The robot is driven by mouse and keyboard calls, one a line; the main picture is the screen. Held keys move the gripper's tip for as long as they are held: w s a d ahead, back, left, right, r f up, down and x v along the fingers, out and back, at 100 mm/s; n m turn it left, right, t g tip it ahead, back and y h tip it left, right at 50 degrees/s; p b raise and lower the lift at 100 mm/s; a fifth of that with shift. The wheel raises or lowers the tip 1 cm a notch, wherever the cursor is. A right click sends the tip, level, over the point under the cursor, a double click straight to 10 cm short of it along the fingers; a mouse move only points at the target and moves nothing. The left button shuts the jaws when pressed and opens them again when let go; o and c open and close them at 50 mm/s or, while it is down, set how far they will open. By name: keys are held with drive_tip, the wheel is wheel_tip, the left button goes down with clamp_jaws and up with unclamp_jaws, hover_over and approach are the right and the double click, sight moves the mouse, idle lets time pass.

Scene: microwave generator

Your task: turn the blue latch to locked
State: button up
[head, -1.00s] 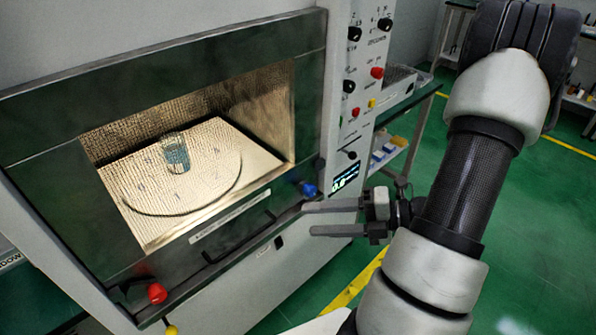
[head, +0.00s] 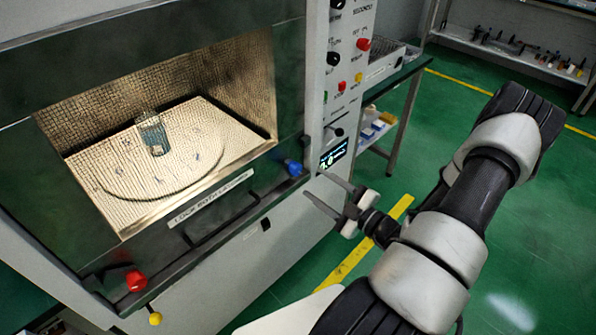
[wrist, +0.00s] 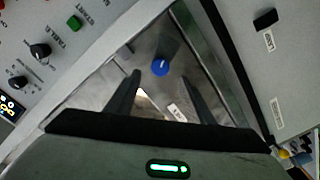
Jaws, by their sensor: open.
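The blue latch (head: 293,168) is a round knob at the lower right corner of the microwave's dark door frame. In the wrist view the blue latch (wrist: 160,68) lies ahead, between and beyond the fingertips, with a pale mark on its face. My gripper (head: 312,184) is open and empty, a little right of and below the latch in the head view. In the wrist view my gripper (wrist: 165,80) has a finger on each side of the latch. I cannot see it touching the latch.
A red knob (head: 136,280) and a yellow knob (head: 155,318) sit at the door's lower left. A label strip (head: 210,200) runs along the lower frame. The control panel (head: 345,90) with its display (head: 334,153) stands right of the door. A glass beaker (head: 152,134) is inside.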

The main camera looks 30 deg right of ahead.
sight(298, 171)
drive_tip(key=x, duration=0.8)
drive_tip(key=shift+w, duration=0.2)
